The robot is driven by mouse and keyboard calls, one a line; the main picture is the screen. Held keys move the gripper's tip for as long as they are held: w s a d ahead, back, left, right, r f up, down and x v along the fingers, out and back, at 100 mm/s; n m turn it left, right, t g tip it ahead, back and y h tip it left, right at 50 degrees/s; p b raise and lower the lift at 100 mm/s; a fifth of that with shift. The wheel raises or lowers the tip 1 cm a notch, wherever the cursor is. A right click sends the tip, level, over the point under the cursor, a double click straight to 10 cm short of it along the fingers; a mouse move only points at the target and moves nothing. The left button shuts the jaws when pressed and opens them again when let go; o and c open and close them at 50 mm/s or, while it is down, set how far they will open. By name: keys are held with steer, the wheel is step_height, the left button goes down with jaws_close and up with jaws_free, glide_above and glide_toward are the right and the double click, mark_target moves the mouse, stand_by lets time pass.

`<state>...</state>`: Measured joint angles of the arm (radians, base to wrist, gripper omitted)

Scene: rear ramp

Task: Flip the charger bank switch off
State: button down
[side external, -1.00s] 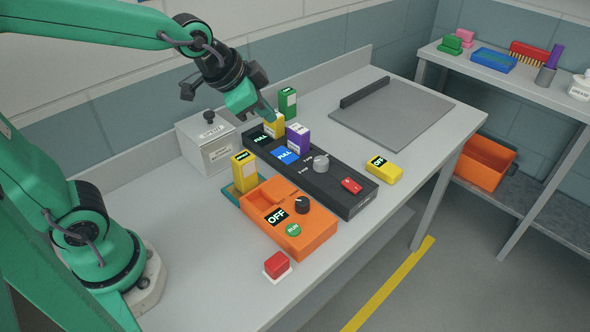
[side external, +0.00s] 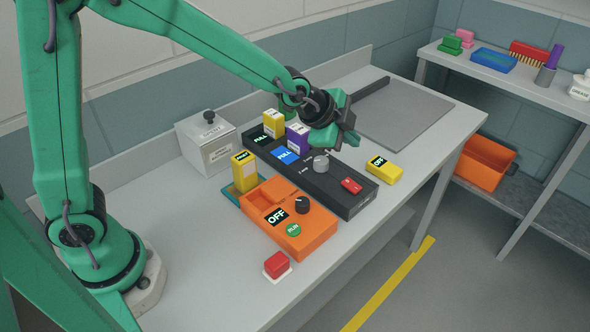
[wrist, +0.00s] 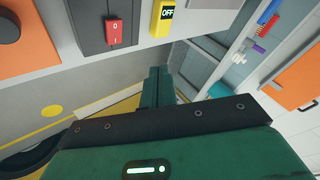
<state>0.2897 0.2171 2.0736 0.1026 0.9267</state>
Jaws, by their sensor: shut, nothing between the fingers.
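The charger bank (side external: 330,185) is a long dark box on the bench with a grey knob and a red rocker switch (side external: 351,186) at its front right end. The switch also shows in the wrist view (wrist: 119,33), marked 0 and 1. Which side is pressed is too small to tell. My gripper (side external: 352,138) is shut and empty, above the bank's right side near the grey knob (side external: 321,163), behind the switch and apart from it. In the wrist view its closed fingers (wrist: 157,86) lie below and right of the switch.
Yellow and purple batteries stand in the bank. A yellow block marked OFF (side external: 384,170) lies right of it. An orange unit (side external: 275,222) with a black knob sits in front, near a red button (side external: 277,264). A grey mat (side external: 405,112) lies behind right.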

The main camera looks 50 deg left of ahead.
mark_target(345, 183)
steer(key=shift+w+d+f, duration=0.3)
steer(key=shift+f, duration=0.05)
steer(key=shift+f, duration=0.1)
steer(key=shift+a+f, duration=0.2)
steer(key=shift+f, duration=1.2)
steer(key=shift+a+f, duration=0.15)
steer(key=shift+f, duration=1.3)
steer(key=shift+a+f, duration=0.2)
steer(key=shift+f, duration=1.2)
steer(key=shift+f, duration=0.75)
steer(key=shift+r, duration=0.2)
steer(key=shift+r, duration=0.55)
steer(key=shift+d+r, duration=0.1)
steer(key=shift+r, duration=0.1)
steer(key=shift+d+r, duration=0.15)
steer(key=shift+r, duration=1)
steer(key=shift+d+r, duration=0.1)
steer(key=shift+r, duration=1.05)
